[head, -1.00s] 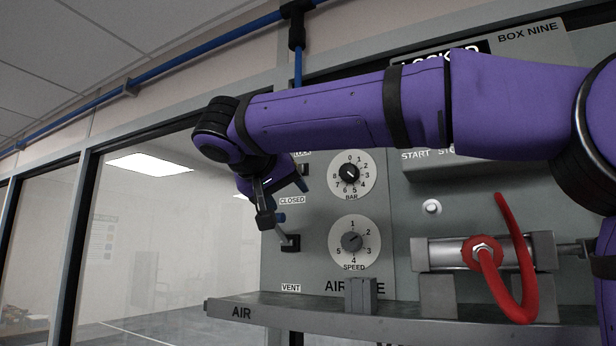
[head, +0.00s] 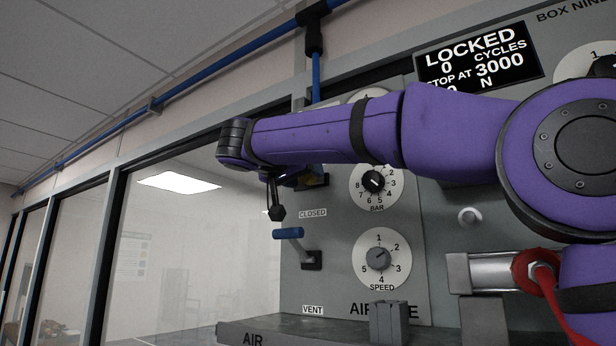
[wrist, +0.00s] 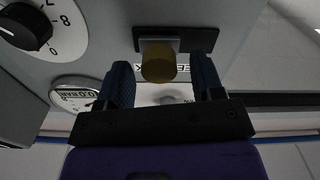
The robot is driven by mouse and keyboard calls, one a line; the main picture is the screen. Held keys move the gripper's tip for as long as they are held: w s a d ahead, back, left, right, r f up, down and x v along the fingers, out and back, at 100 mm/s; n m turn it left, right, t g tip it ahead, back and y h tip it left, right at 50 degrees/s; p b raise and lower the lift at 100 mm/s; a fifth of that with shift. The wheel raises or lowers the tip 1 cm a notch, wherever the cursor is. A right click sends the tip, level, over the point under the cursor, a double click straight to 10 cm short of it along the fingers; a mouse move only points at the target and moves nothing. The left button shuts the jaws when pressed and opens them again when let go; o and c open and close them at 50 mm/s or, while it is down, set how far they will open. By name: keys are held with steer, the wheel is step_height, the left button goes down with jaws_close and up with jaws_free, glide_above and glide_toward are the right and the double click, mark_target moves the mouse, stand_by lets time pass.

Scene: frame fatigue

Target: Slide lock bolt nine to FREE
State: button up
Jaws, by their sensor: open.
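The lock bolt's brass-yellow knob (wrist: 158,66) stands out from a black slot plate (wrist: 190,38) in the wrist view. A label beside it, ending in "EE", is partly hidden by the knob and a finger. My gripper (wrist: 160,63) is open, with one dark blue finger on each side of the knob. Gaps show between the knob and both fingers. In the head view a small yellow patch of the knob (head: 325,180) shows at the end of my purple arm. My arm hides most of the bolt there.
Below is a valve lever with a blue handle (head: 288,233), between the CLOSED and VENT labels. The BAR dial (head: 373,183) and SPEED dial (head: 380,258) are to the right. The display (head: 478,58) reads LOCKED. A grey ledge (head: 270,334) runs below the panel.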

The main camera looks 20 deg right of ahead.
steer(key=shift+x, duration=1)
jaws_close()
steer(key=shift+w+a, duration=0.6)
steer(key=shift+w, duration=0.15)
steer(key=shift+w+a, duration=0.55)
steer(key=shift+w, duration=0.2)
jaws_free()
steer(key=shift+w+a, duration=0.15)
